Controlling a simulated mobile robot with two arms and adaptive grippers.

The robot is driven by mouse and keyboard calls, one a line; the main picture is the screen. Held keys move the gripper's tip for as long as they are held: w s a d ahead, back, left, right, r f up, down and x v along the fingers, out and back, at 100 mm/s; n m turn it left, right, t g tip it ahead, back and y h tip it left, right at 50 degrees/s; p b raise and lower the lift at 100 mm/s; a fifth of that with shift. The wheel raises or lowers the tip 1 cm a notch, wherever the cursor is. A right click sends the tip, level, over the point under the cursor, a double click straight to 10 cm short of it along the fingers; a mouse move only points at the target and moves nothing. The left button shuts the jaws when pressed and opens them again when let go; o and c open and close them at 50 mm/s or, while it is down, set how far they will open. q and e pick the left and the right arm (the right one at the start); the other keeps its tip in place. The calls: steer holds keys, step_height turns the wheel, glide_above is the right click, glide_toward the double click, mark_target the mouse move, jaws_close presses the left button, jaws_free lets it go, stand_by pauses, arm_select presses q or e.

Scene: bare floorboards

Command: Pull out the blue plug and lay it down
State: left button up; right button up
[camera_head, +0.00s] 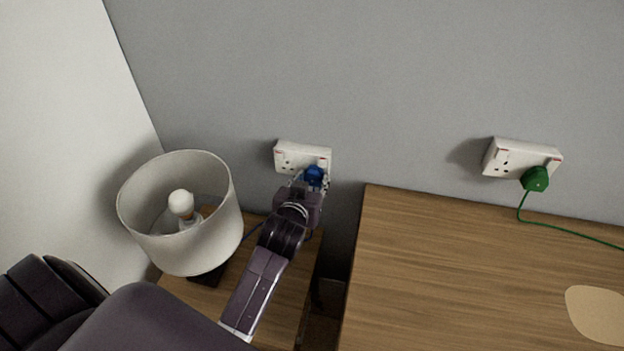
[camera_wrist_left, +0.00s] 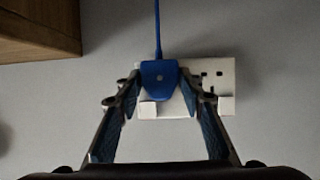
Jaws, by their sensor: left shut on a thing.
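The blue plug (camera_head: 314,175) sits at the right half of the white double socket (camera_head: 288,156) on the grey wall. In the left wrist view the plug (camera_wrist_left: 158,74) lies between the two fingers, in front of the socket plate (camera_wrist_left: 222,78), with its blue cord running to the top of the picture. My left gripper (camera_head: 311,182) is shut on the plug, one finger on each side; in the left wrist view the gripper (camera_wrist_left: 159,82) shows from behind. I cannot tell whether the pins are fully in the socket. My right gripper is not in view.
A lamp with a white shade (camera_head: 185,235) stands left of my left arm on a small wooden table (camera_head: 283,300). A wooden top (camera_head: 450,270) lies to the right, mostly clear, with a pale round patch (camera_head: 597,312). A green plug (camera_head: 536,179) sits in another socket (camera_head: 508,158).

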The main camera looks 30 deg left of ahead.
mark_target(312, 183)
arm_select(q)
steer(key=c, duration=0.4)
steer(key=shift+s, duration=0.25)
steer(key=shift+s+d+p, duration=0.25)
steer(key=shift+s+p, duration=0.2)
steer(key=shift+s, duration=0.3)
steer(key=shift+s+d+p, duration=0.2)
steer(key=shift+s+p, duration=0.2)
steer(key=shift+s, duration=0.35)
steer(key=shift+s+d, duration=0.1)
steer(key=shift+s, duration=0.25)
steer(key=shift+s+d+p, duration=0.25)
steer(key=shift+s+p, duration=0.1)
steer(key=shift+s, duration=0.55)
steer(key=shift+s+d+p, duration=0.2)
steer(key=shift+s+p, duration=0.1)
steer(key=shift+s, duration=0.55)
